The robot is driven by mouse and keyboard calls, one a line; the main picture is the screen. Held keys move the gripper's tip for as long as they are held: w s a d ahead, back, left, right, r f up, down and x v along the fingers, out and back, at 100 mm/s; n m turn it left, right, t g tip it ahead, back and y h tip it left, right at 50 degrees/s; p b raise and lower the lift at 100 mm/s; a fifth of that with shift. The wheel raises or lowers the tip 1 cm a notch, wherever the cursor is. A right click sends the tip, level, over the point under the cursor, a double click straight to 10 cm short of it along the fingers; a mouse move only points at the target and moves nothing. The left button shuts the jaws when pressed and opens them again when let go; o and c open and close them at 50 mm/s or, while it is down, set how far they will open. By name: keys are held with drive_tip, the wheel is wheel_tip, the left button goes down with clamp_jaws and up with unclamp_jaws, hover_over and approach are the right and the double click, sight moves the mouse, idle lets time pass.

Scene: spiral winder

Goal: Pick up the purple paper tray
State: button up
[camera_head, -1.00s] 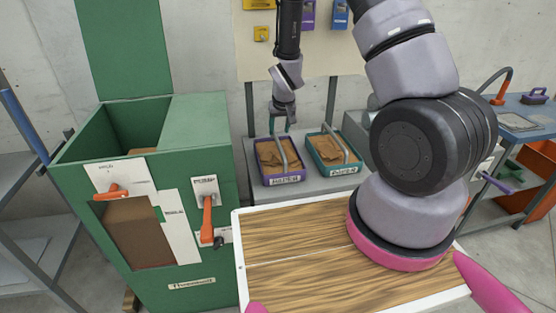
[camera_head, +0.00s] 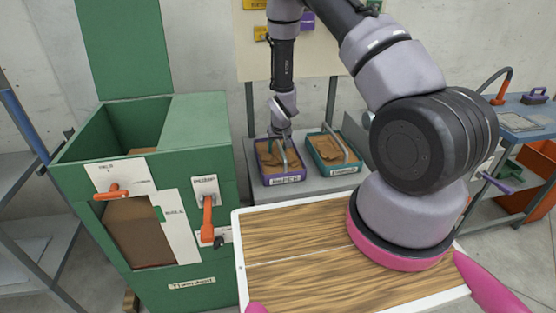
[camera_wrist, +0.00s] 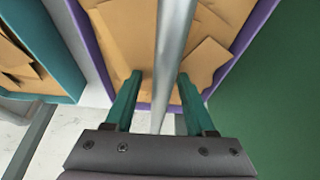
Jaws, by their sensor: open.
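The purple paper tray (camera_head: 283,179) sits on a grey table behind the wooden board, with brown paper pieces and a grey bar handle arching over it. It fills much of the wrist view (camera_wrist: 262,18), where the grey handle (camera_wrist: 174,50) runs between the two green fingers. My gripper (camera_wrist: 158,88) is open, with one finger on each side of the handle. In the head view my gripper (camera_head: 281,143) is down at the tray, its fingertips partly hidden against the tray and handle. Whether the fingers touch the handle cannot be told.
A teal paper tray (camera_head: 345,171) with a similar handle stands close to the right. A green machine (camera_head: 185,240) with orange levers stands to the left. The grey table (camera_head: 312,189) shows a narrow gap between the trays. A wall board (camera_head: 310,62) is behind.

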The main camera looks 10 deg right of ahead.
clamp_jaws()
drive_tip(key=shift+r, duration=0.1)
drive_tip(key=shift+w+r, duration=0.1)
wheel_tip(320, 180, up, 10)
drive_tip(key=shift+f, duration=0.1)
idle(0.4)
idle(0.4)
